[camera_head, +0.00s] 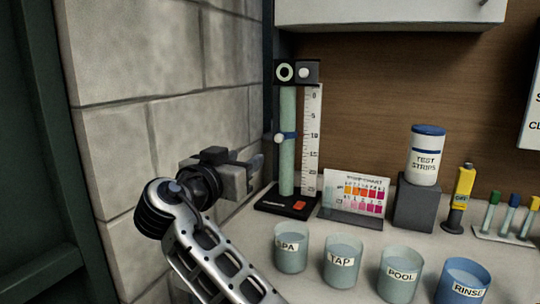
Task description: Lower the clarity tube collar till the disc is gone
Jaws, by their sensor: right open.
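The clarity tube (288,170) is a pale green upright column on a dark base (275,204) against the back corner.
Cups labelled SPA (291,255), TAP (343,270), POOL (401,285) and RINSE (463,287) stand in front. A colour chart (355,190), a test strips tub (425,165) on a grey block (415,205) and a yellow tester (463,185) stand right. A stone wall is left.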

